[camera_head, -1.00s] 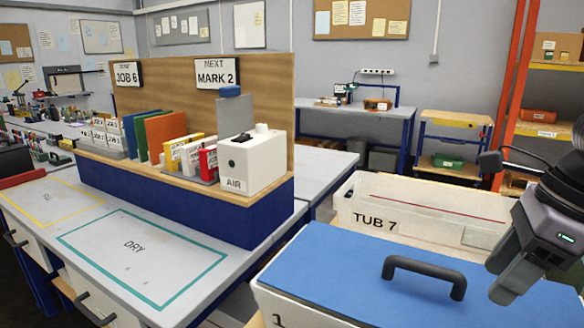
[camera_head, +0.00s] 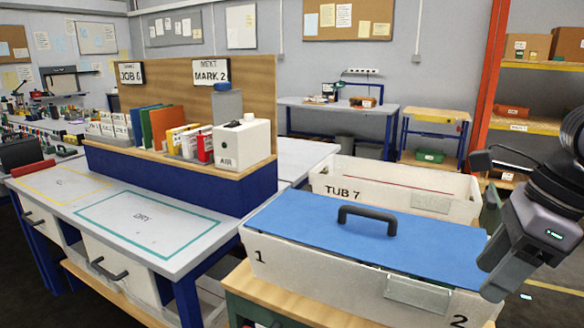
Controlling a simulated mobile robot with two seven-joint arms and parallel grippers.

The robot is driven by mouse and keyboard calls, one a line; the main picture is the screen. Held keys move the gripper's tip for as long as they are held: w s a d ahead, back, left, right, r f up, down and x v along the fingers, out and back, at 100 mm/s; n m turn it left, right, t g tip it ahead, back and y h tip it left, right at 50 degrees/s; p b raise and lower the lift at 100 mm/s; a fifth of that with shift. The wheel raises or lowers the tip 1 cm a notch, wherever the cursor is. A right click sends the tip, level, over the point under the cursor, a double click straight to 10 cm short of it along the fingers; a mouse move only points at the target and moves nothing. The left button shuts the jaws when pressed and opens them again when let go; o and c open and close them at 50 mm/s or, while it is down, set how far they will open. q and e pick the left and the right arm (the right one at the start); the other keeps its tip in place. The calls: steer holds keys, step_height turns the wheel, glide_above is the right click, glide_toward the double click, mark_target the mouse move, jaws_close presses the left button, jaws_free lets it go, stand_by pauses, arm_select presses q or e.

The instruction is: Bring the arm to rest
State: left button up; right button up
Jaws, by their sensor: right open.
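My right gripper (camera_head: 490,275) is at the right edge of the head view, fingers pointing down and to the left. It is open, and I see nothing between its fingers. It hangs beside the right end of a tub with a blue lid (camera_head: 350,238) and black handle (camera_head: 370,216). Whether it touches the tub I cannot tell. The tub's front wall carries the numbers 1 and 2. My left gripper is not in view.
An open white bin marked TUB 7 (camera_head: 340,185) stands behind the lidded tub. At left, a bench (camera_head: 60,200) has an outlined DRY area, clear on top, and a wooden-backed shelf with folders and a white AIR box (camera_head: 242,144). An orange rack (camera_head: 488,70) stands at back right.

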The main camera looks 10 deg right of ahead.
steer(key=w+a+f+m+g+y+p, duration=0.15)
steer(key=a+m+y, duration=0.35)
steer(key=a+y, duration=1.3)
steer(key=w+d+f+m+t+h+p, duration=0.1)
steer(key=w+d+f+m+t+h, duration=0.15)
steer(key=f+m+t+h, duration=0.9)
steer(key=w+d+f+m+t+h+p, duration=0.1)
steer(key=w+d+f+m+t+h, duration=0.3)
steer(key=m, duration=1.5)
arm_select(q)
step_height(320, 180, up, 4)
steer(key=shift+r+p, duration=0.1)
steer(key=shift+p, duration=0.2)
arm_select(e)
steer(key=s+a+f+m+g+h, duration=0.1)
steer(key=s+f+m+g, duration=0.1)
steer(key=s+f+m, duration=0.2)
steer(key=s+a+f+m+g+h, duration=0.1)
steer(key=s+f+m+g+h, duration=0.1)
steer(key=s+f, duration=0.7)
step_height(320, 180, down, 6)
steer(key=shift+s+f+m+g, duration=0.15)
steer(key=shift+s+m+g, duration=0.25)
steer(key=shift+m+g, duration=0.55)
